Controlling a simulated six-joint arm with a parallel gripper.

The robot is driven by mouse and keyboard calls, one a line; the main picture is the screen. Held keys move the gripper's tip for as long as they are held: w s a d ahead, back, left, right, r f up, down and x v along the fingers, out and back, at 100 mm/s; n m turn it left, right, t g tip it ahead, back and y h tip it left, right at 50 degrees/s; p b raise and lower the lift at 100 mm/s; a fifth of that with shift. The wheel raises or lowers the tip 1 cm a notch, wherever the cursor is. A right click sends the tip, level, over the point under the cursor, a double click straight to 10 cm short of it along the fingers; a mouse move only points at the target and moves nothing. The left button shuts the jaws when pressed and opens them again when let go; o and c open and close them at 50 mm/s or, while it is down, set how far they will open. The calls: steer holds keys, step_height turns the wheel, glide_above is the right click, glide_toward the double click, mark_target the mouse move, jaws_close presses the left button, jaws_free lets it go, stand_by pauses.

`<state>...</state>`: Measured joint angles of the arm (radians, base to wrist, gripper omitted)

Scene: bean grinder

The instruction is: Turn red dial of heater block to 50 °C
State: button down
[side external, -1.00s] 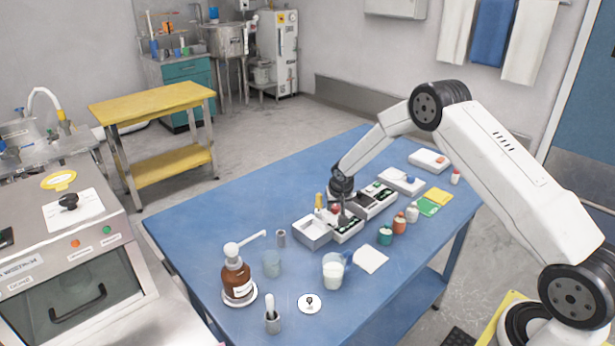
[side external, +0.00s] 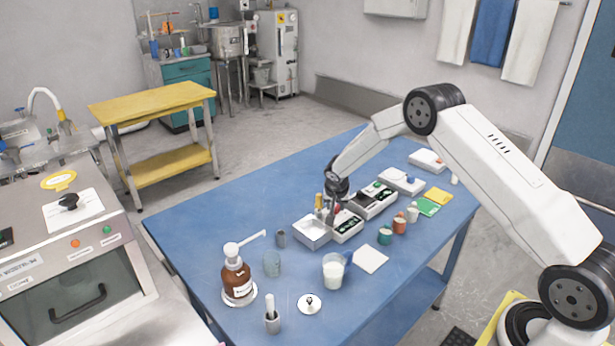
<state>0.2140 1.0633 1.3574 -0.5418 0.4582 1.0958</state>
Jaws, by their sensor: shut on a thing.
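My gripper (side external: 329,216) is over the blue table, low above the seam between an open white tray and a white box with a dark, green-lit panel. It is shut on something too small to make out. A small red part (side external: 338,209) shows just right of my fingers, partly hidden by them; I cannot tell whether it is the red dial. The white box (side external: 347,230) may be the heater block, but its markings and any temperature reading are too small to read.
The open white tray (side external: 311,242) is left of the box, with a thin yellow-brown item (side external: 319,200) behind. Dark-topped devices (side external: 384,193) stand to the right. Small jars (side external: 385,236), a beaker (side external: 333,272) and a brown pump bottle (side external: 237,281) are in front.

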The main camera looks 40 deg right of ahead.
steer(key=shift+c, duration=1.4)
jaws_free()
steer(key=v, duration=0.7)
steer(key=shift+s+r, duration=0.15)
steer(key=shift+r, duration=0.2)
steer(key=shift+a, duration=0.1)
